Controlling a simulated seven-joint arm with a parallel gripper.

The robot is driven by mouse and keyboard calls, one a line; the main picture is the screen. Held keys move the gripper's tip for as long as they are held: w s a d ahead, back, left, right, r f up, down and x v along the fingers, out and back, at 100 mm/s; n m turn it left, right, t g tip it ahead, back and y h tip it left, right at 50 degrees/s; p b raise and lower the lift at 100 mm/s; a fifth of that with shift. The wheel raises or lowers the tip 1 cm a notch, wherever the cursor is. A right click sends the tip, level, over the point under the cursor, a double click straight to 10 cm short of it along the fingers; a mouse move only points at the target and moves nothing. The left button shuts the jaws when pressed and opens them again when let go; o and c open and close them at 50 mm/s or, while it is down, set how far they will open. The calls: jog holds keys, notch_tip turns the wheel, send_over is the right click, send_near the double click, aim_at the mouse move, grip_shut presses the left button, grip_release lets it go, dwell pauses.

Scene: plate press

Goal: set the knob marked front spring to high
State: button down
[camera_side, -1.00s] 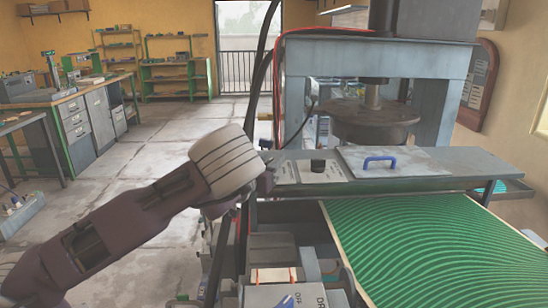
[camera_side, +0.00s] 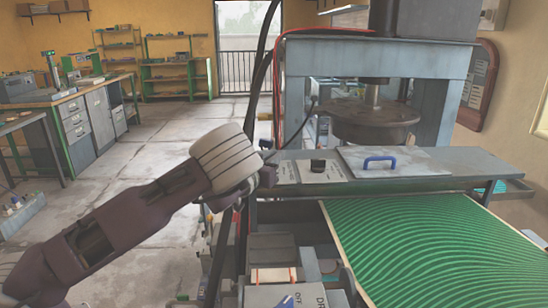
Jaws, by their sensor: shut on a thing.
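My gripper (camera_side: 268,172) is at the left end of the grey panel (camera_side: 430,165) in front of the press. It is shut on a knob that its fingers and wrist almost wholly hide. A pale label plate (camera_side: 287,173) shows just right of the fingers; its print is too small to read. A second, black knob (camera_side: 318,165) stands free on its own label plate (camera_side: 325,175), to the right of my gripper and apart from it. I cannot read which knob is marked front spring, nor the setting of either.
A hatch plate with a blue handle (camera_side: 380,161) lies right of the black knob. The press head (camera_side: 365,122) hangs behind. A green ridged sheet (camera_side: 420,245) is in front, and a control box with a blue switch (camera_side: 288,302) is at the bottom. Dark cables hang behind my gripper.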

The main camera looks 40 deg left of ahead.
jog(key=shift+h, duration=0.3)
jog(key=m+h, duration=0.2)
jog(key=h, duration=0.1)
jog(key=m+h, duration=0.1)
jog(key=shift+d+r+h, duration=0.1)
jog(key=shift+d+h, duration=0.2)
jog(key=m+g+h, duration=0.1)
jog(key=m+h, duration=0.2)
jog(key=h, duration=0.1)
jog(key=d+m+g+h, duration=0.1)
jog(key=m+h, duration=0.2)
jog(key=h, duration=0.1)
jog(key=shift+s+d, duration=0.15)
jog(key=shift+d, duration=0.05)
jog(key=m+g+h, duration=0.3)
jog(key=s+d+m+g+h, duration=0.1)
jog(key=g+h, duration=0.1)
jog(key=shift+s+d+f+m+g+h, duration=0.15)
jog(key=shift+m+g+h, duration=0.35)
jog(key=shift+m+g, duration=0.3)
jog(key=shift+s+m+g+h, duration=0.1)
jog(key=shift+m+g+h, duration=0.45)
jog(key=shift+g, duration=0.45)
jog(key=shift+s+d+f+m+g+h, duration=0.15)
jog(key=shift+m+g+h, duration=0.3)
jog(key=shift+m+g, duration=0.4)
jog(key=shift+g, duration=0.45)
